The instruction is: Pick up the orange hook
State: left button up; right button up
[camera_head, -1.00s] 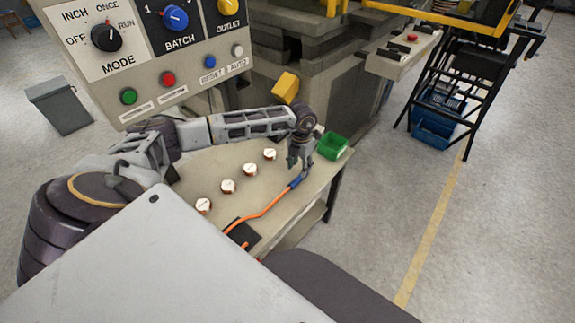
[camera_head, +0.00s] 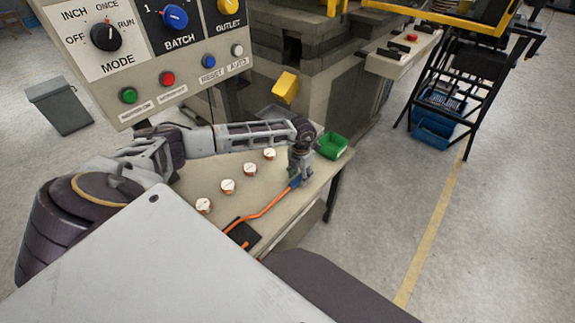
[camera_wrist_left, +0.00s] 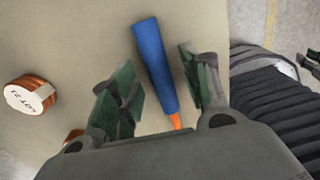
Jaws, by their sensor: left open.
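The orange hook (camera_head: 262,212) lies on the table, its thin orange rod bending down to the left over a dark pad. Its blue handle (camera_head: 295,183) is at the rod's far end, and in the left wrist view the blue handle (camera_wrist_left: 154,65) lies between my fingers. My left gripper (camera_head: 298,174) points down over the handle. In the left wrist view my left gripper (camera_wrist_left: 156,62) is open, with one green-padded finger on each side of the handle. Whether a finger touches it I cannot tell. My right gripper is not in view.
Several copper coils with white labels stand in a row on the table (camera_head: 187,172); one coil (camera_wrist_left: 32,95) shows in the wrist view. A green bin (camera_head: 331,146) stands at the far right corner. A control panel (camera_head: 150,60) rises at the upper left.

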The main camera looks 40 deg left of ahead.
pick_arm(q)
jog(key=shift+f, duration=0.35)
jog(key=shift+c, duration=0.3)
grip_shut()
